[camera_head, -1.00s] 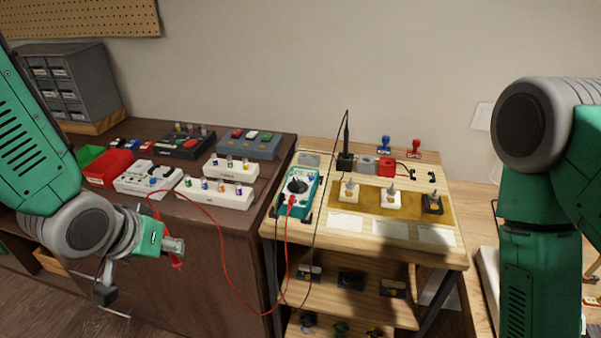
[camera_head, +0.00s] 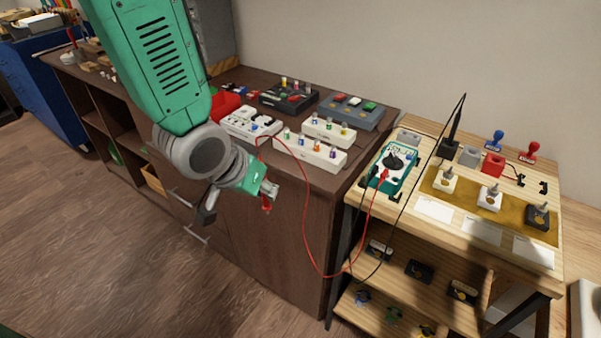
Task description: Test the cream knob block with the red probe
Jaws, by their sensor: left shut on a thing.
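The cream knob block (camera_head: 445,182) stands at the left end of a row of three on the yellow mat (camera_head: 465,208). A white knob block (camera_head: 489,199) and a black one (camera_head: 537,218) stand to its right. My left gripper (camera_head: 268,191) is shut on the red probe (camera_head: 266,205), whose tip hangs down in front of the dark cabinet, well left of the blocks. The red lead runs from it to the teal multimeter (camera_head: 393,166) on the wooden bench. My right gripper is out of view.
The black probe (camera_head: 453,130) stands upright in its holder behind the mat, beside a grey block (camera_head: 469,156) and a red holder (camera_head: 493,165). White cards (camera_head: 434,209) lie along the bench front. Pedal boxes (camera_head: 310,153) crowd the dark cabinet top.

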